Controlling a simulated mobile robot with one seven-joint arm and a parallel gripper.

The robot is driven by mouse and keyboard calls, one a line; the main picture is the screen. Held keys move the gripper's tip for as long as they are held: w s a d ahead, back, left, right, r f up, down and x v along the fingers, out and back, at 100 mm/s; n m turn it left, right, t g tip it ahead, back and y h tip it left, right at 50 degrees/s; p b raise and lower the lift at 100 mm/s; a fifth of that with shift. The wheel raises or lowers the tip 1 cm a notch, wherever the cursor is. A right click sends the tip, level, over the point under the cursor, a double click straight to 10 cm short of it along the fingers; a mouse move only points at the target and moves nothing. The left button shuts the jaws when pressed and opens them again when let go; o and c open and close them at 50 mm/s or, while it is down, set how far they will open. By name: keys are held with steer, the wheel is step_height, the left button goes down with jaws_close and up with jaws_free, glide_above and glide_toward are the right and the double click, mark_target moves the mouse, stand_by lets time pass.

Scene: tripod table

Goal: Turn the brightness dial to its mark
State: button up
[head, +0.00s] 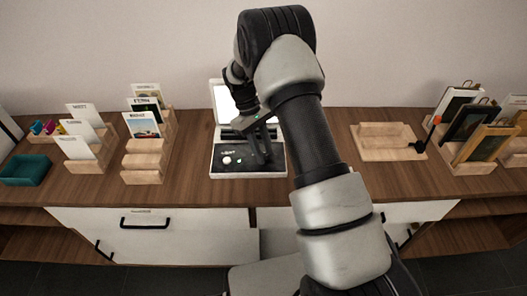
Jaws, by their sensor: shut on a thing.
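A light box (277,174) with a pale frame stands on the wooden counter, with a bright white screen (222,99) at its back and a dark control panel (236,168) in front. A white round knob (227,160) shows on the panel's left part, clear of my gripper. My gripper (264,160) points down onto the right part of the panel, its fingers shut on the brightness dial there. The dial itself and its mark are hidden behind the fingers or too small to make out.
Wooden card holders (145,160) and a teal bin (27,170) stand to the left. A wooden tray (378,142) and a rack of framed pictures (473,150) stand to the right. Bare counter lies on both sides of the light box.

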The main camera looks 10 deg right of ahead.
steer(key=o, duration=1)
steer(key=shift+r, duration=0.1)
steer(key=p+v, duration=0.1)
steer(key=v, duration=1.6)
steer(key=shift+w+a, duration=0.1)
steer(key=shift+w, duration=0.05)
